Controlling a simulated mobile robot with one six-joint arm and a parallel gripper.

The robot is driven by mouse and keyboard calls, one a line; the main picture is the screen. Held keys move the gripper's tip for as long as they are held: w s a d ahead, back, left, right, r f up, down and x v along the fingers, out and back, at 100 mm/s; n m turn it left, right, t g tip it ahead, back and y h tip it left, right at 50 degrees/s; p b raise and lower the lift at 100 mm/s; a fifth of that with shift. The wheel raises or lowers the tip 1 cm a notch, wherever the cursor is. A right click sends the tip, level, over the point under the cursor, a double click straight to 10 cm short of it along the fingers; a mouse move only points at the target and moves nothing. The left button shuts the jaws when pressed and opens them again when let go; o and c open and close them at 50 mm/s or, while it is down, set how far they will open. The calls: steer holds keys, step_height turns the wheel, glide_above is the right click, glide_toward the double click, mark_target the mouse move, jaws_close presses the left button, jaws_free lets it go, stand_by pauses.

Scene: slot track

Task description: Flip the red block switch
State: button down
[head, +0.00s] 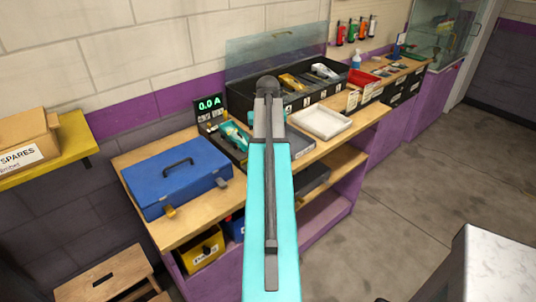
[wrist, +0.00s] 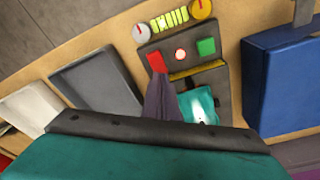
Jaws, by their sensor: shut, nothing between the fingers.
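The red block switch (wrist: 156,61) is a small red square on the dark control panel (wrist: 188,67) in the wrist view. In the head view my arm hides the gripper and the red block.
A teal car (wrist: 202,104) lies right of my fingers. A blue toolbox (head: 178,176) stands left of the panel in the head view. A display (head: 208,104) reads 0.0 A. A black case (head: 318,88) and a white tray (head: 319,122) stand farther along the bench.

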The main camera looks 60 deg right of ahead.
step_height(320, 180, up, 5)
steer(key=p, duration=0.3)
stand_by(0.5)
stand_by(0.5)
